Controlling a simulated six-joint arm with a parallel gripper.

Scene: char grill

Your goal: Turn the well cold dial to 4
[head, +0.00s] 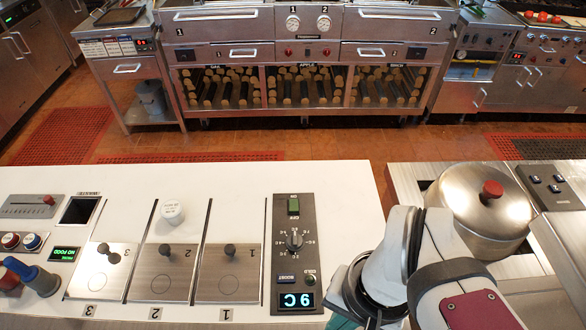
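A dark control panel (293,215) is set in the white counter, left of my arm. A round black dial (294,241) with a pointer sits at its middle, ringed by small marks too fine to read. Below it is a small round knob (310,280) with a tiny label that may read COLD. A lit display (297,300) at the panel's near end appears to read 9C. My arm's white links show at the lower right, clear of the dial. My gripper is out of the picture.
The white counter (345,195) between panel and pot is bare.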

